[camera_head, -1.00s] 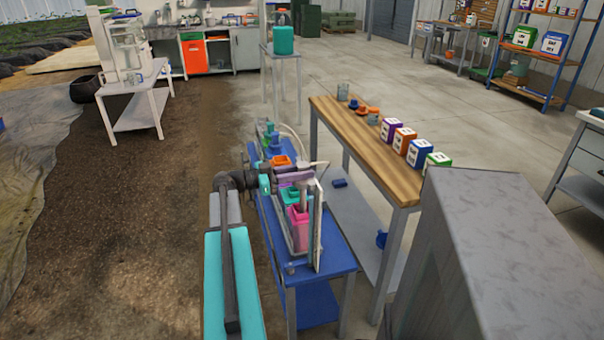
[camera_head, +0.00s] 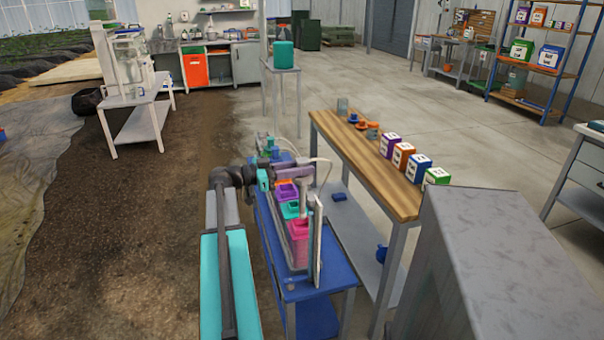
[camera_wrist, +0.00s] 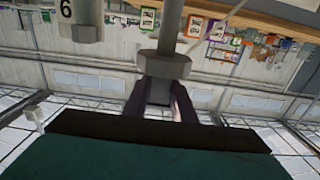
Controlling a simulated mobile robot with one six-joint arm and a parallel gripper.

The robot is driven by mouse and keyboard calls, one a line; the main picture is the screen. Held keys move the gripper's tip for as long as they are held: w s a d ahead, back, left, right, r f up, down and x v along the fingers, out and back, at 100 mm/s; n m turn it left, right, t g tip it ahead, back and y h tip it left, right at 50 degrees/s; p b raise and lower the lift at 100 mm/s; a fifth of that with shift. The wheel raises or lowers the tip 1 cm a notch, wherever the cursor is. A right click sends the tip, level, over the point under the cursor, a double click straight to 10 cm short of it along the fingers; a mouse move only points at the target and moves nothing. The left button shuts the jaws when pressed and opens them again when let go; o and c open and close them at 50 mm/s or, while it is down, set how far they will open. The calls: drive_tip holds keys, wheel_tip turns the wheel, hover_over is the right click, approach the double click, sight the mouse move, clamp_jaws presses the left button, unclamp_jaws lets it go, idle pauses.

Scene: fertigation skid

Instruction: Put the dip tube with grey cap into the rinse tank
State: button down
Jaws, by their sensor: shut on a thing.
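In the wrist view, my gripper (camera_wrist: 160,98) is shut on the grey cap (camera_wrist: 164,65) of the dip tube, whose grey shaft (camera_wrist: 172,22) runs out of the top of the picture. In the head view, my gripper (camera_head: 301,172) is over the blue skid bench, with the dip tube (camera_head: 306,192) upright below it. A row of coloured tanks stands there: a pink tank (camera_head: 298,237), a green one (camera_head: 292,209) and an orange-and-purple one (camera_head: 286,190). I cannot tell which is the rinse tank. The tube's lower end is hard to make out near the pink and green tanks.
A white upright panel (camera_head: 317,243) stands at the right of the tanks. A wooden-topped table (camera_head: 360,160) with several labelled boxes is to the right. A grey cabinet (camera_head: 490,240) fills the lower right. A grey part marked 6 (camera_wrist: 82,20) shows in the wrist view.

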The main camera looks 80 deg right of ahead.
drive_tip(key=shift+r, duration=0.4)
